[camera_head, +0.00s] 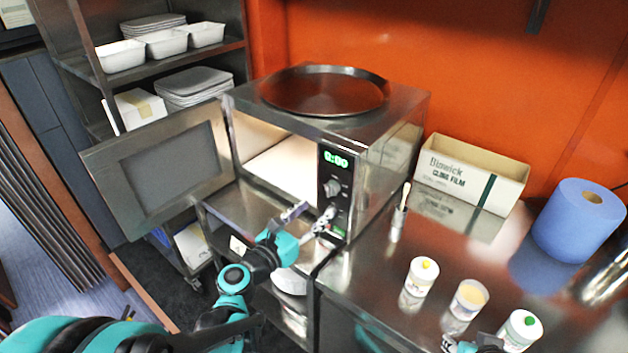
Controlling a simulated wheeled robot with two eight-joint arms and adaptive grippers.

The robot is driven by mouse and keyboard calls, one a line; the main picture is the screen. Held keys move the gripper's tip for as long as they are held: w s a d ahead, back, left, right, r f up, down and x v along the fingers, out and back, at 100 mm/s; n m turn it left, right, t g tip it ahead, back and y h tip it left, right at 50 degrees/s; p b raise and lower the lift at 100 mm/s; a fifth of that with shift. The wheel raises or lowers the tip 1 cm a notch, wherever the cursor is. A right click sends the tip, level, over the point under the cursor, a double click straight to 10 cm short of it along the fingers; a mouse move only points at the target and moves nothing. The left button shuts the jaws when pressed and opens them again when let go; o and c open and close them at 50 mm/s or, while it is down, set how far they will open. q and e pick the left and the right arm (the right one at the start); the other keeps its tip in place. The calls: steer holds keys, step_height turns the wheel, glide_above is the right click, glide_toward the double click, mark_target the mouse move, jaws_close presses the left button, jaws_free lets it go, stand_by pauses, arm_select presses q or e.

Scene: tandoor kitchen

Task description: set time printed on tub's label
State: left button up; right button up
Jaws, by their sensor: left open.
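A steel microwave (388,140) stands on the counter with its door (165,165) swung open to the left. Its lit cavity (285,170) shows nothing inside. The control panel (335,190) has a green display (335,158), its digits too small to read surely, and a round knob below. My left gripper (312,222) is open, empty, in front of the panel's lower part; contact is unclear. Three small tubs stand at the right: one with a yellow spot on top (422,272), one pale orange on top (468,298), one with a green spot (522,328). Their labels are not readable. My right gripper (474,346) is partly cut off below them.
A round dark pan (325,90) lies on the microwave. A cling film box (470,178), a blue paper roll (580,220) and a small container with a brush (398,222) stand on the right counter. A rack (90,75) with white trays stands behind the open door.

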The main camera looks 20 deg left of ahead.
mark_target(328, 192)
arm_select(q)
steer(key=shift+n+t, duration=0.3)
steer(key=shift+n, duration=0.3)
steer(key=x, duration=0.2)
steer(key=b+x, duration=0.1)
steer(key=x, duration=0.1)
steer(key=a+x, duration=0.1)
steer(key=x, duration=0.2)
steer(key=shift+w+b, duration=0.2)
steer(key=shift+b, duration=0.15)
steer(key=shift+w+d+r, duration=0.1)
steer(key=shift+w+r, duration=0.05)
steer(key=shift+w, duration=0.15)
steer(key=c, duration=1.2)
